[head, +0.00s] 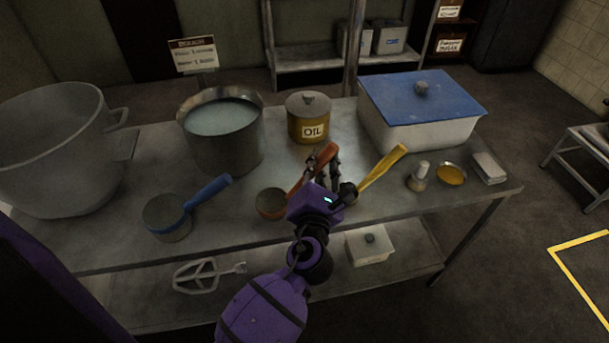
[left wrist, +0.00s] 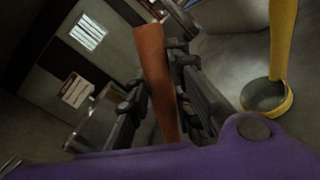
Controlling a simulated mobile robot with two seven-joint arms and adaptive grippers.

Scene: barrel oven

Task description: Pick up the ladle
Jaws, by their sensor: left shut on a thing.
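A ladle with an orange handle (head: 325,156) and a copper-coloured bowl (head: 271,203) is at the middle of the table. My left gripper (head: 324,170) is shut on its handle. In the left wrist view the orange handle (left wrist: 152,65) runs between the two dark fingers. I cannot tell whether the bowl touches the table. A yellow-handled ladle (head: 383,169) is just right of the gripper; my wrist hides its bowl in the head view, but the bowl (left wrist: 268,96) shows in the left wrist view. A blue-handled ladle (head: 168,217) lies to the left. My right gripper is not seen.
Behind the ladles stand a large pot of pale liquid (head: 222,118), an oil tin (head: 308,120) and a blue-lidded box (head: 420,110). A big grey pot (head: 55,150) fills the left end.

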